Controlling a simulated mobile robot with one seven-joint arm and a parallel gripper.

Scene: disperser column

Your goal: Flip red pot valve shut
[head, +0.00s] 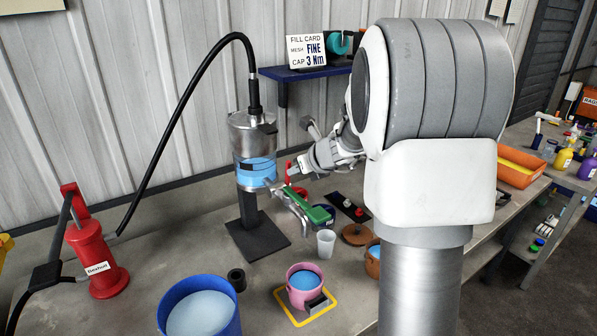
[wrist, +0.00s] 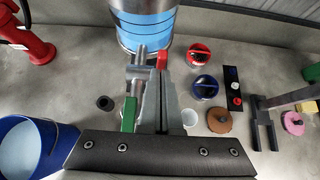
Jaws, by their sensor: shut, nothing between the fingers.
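The steel column (head: 252,132) with a blue liquid band stands on a dark base. At its lower right front are metal outlets with a red valve handle (head: 289,168) and a longer green handle (head: 296,202). The red handle (wrist: 162,58) also shows at the column's foot in the wrist view, partly behind my fingers; the green handle (wrist: 129,114) is left of them. My gripper (head: 293,172) is shut and empty, just right of the red handle in the head view. In the wrist view my gripper (wrist: 160,88) points toward the column; contact with the red handle cannot be told.
A red pot (wrist: 200,54) and a dark blue pot (wrist: 205,87) stand right of the fingers. A clear cup (head: 326,243), a pink pot (head: 303,291) and a large blue bucket (head: 233,322) stand nearer. A red pump (head: 95,258) with a black hose is left.

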